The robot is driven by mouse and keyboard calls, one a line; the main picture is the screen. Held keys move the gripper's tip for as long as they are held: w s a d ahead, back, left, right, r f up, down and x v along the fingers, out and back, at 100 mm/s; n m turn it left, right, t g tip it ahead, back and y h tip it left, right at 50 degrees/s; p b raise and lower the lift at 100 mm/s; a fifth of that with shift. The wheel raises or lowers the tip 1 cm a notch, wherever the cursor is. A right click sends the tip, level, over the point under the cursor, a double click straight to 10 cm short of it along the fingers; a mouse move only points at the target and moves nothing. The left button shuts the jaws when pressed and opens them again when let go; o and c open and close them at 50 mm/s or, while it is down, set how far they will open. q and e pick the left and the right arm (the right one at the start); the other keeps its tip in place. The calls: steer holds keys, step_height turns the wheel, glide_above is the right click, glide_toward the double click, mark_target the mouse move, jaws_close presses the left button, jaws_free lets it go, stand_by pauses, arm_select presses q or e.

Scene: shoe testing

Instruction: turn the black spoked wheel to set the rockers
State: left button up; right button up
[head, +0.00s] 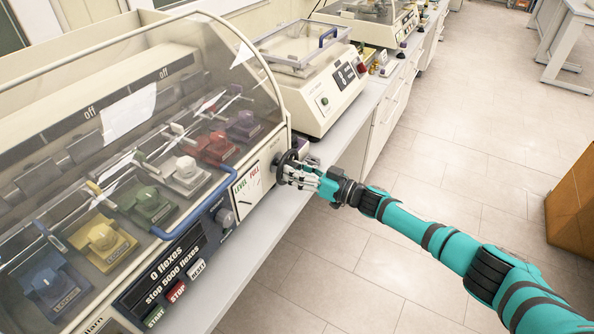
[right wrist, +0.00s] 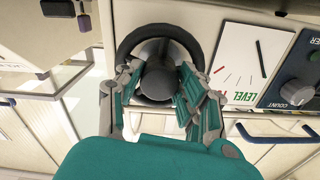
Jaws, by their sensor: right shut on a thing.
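The black wheel (head: 283,164) is on the right end of the front of the cream testing machine (head: 140,25). In the right wrist view the wheel (right wrist: 160,37) shows as a thick black rim with a round dark hub; its spokes are hard to make out. My right gripper (head: 302,176) is at the wheel, and in the right wrist view its fingers (right wrist: 160,85) are shut on the hub from both sides. The rockers (head: 190,172) stand in a row of coloured blocks under the clear curved cover. My left gripper is not in view.
A dial marked LEVEL and FULL (head: 248,187) is beside the wheel, with a COUNT knob (head: 225,217) to its left. START (head: 155,316), STOP and RESET buttons are lower left. Another machine (head: 320,85) stands behind on the bench.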

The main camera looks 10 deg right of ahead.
steer(key=c, duration=0.3)
